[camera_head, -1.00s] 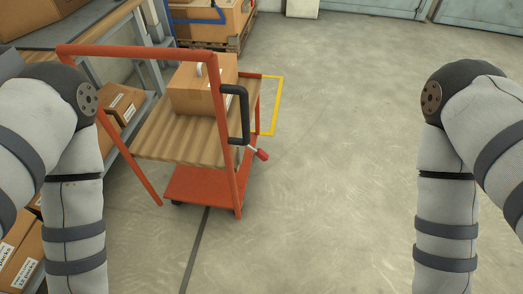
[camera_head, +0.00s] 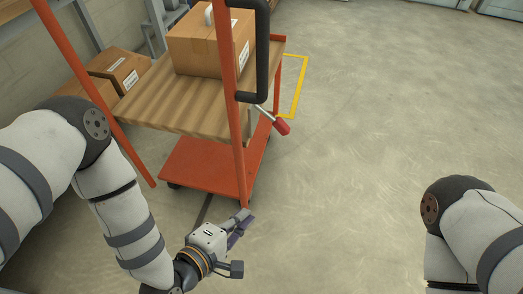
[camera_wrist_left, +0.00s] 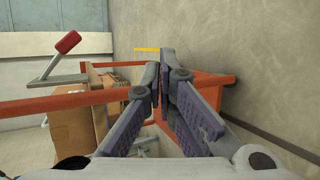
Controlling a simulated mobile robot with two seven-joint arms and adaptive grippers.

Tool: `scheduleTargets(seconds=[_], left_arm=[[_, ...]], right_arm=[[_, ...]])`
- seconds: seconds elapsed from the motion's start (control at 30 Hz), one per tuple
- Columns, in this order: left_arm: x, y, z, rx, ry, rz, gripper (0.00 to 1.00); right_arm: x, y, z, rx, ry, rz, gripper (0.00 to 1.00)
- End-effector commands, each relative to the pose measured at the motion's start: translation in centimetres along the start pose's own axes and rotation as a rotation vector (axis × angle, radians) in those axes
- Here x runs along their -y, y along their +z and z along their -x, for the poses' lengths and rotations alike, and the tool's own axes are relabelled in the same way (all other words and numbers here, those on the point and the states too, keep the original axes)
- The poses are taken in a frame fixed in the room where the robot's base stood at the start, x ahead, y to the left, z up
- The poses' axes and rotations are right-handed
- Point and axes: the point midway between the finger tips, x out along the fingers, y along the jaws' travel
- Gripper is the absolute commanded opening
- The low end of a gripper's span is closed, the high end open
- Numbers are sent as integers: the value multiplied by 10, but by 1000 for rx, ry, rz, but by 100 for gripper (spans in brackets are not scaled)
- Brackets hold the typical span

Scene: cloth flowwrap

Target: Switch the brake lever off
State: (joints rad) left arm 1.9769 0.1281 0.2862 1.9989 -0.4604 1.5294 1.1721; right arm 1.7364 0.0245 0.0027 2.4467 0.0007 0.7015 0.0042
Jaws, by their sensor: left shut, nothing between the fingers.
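The brake lever has a red grip (camera_head: 282,126) on a thin metal rod. It sticks out from the right post of the orange cart (camera_head: 207,168), below the black handle (camera_head: 262,60). In the left wrist view the red grip (camera_wrist_left: 69,41) is at the upper left, its rod slanting down to the left. My left gripper (camera_head: 246,222) is low, in front of the cart and below the lever, apart from it. In the left wrist view its two fingers (camera_wrist_left: 163,95) are together with nothing between them. My right gripper is out of view; only my right arm shows.
A cardboard box (camera_head: 195,50) stands on the cart's wooden top shelf (camera_head: 150,100). More boxes (camera_head: 118,70) lie on a shelf at the left. A yellow floor marking (camera_head: 301,80) is behind the cart. The floor to the right is clear.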

Motion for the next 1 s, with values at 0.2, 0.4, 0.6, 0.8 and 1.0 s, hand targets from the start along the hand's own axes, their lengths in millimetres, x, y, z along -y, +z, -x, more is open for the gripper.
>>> scheduleTargets(seconds=[0.2,0.4,0.6,0.8,1.0], left_arm=[[-56,-32,-66,62,492,411,0],[-84,-39,-69,119,633,521,0],[-86,-38,-67,119,633,521,0],[-92,-39,-78,118,633,518,0],[-115,-41,-111,119,632,519,0]], right_arm=[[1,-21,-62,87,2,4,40],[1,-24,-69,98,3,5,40],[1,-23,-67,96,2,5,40],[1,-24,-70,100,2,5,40],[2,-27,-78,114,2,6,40]])
